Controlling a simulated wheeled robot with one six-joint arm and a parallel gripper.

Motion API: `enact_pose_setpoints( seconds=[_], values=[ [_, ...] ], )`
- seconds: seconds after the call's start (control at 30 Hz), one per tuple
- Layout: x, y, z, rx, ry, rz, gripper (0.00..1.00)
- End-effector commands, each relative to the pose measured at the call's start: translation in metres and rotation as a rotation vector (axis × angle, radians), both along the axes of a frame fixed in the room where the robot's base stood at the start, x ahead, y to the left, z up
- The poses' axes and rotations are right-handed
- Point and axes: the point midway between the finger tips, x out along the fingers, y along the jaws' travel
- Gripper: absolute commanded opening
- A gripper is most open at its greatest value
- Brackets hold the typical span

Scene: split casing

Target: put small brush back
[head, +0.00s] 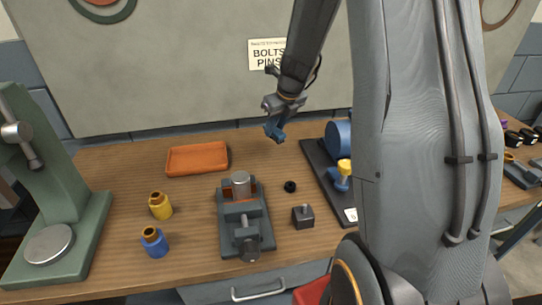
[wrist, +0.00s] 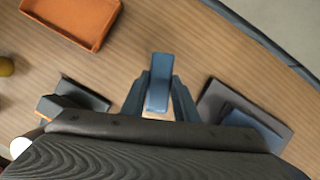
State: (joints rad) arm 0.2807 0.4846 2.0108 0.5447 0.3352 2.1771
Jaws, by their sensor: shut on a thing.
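The piece shows only as a plain blue shape, with no bristles visible. I cannot tell whether it is the small brush, and no other brush is clearly visible. The held piece is clear of the bench top.
An orange tray (head: 197,159), vise-like fixture (head: 257,208), yellow jar (head: 160,207), blue jar (head: 155,243) and dark block (head: 303,217) stand on the bench. A green press (head: 60,215) is left. A dark board (head: 318,165) bears blue parts at right.

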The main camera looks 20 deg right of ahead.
Motion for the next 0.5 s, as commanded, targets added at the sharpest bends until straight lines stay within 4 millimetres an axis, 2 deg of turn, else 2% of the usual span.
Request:
enact_pose_setpoints(
  seconds=[0.3,0.5],
  values=[
    [-0.001,0.000,-0.052,0.002,0.004,-0.001,0.07],
    [0.000,0.000,-0.069,0.001,0.002,-0.001,0.07]
  ],
)
